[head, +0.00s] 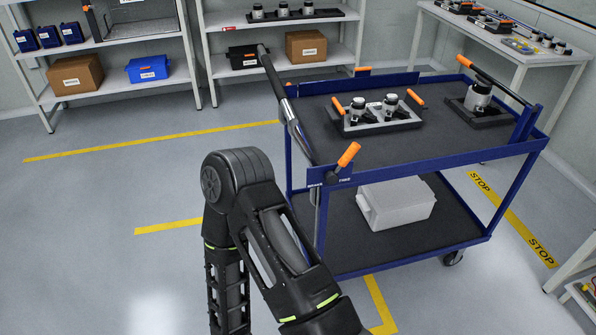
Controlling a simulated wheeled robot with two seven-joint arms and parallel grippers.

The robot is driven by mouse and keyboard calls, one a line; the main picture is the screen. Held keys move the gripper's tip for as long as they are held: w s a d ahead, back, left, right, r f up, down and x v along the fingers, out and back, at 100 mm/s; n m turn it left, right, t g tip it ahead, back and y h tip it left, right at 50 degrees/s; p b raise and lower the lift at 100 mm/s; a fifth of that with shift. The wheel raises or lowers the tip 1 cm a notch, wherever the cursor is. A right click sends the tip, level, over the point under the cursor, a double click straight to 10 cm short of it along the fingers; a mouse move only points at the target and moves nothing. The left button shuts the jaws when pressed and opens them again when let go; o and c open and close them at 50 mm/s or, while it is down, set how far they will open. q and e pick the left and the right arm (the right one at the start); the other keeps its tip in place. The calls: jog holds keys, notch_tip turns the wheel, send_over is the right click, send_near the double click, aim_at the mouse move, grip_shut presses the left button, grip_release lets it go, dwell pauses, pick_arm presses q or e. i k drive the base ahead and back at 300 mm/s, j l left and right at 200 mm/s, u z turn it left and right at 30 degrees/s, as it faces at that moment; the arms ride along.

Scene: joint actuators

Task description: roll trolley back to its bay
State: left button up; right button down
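The trolley (437,161) is a blue-framed cart with two black decks, standing right of centre. Its dark push bar (290,112) runs along its left end. An orange-tipped lever (348,155) sits at the near left corner beside a label reading BRAKE and FREE. Yellow floor lines (150,141) lie left of the trolley, with more at its near side (380,305). A yellow STOP strip (510,218) lies to its right. I cannot tell which lines bound its bay. One of my arms rises in front of the trolley's left end; neither gripper shows.
The top deck carries a tray of actuators (376,127) and another dark holder (480,115). A pale box (396,203) sits on the lower deck. Shelves (125,43) line the back wall; a white workbench (530,55) stands back right. The floor at left is clear.

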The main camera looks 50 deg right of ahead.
aim_at(449, 135)
jog(key=z, duration=1.7)
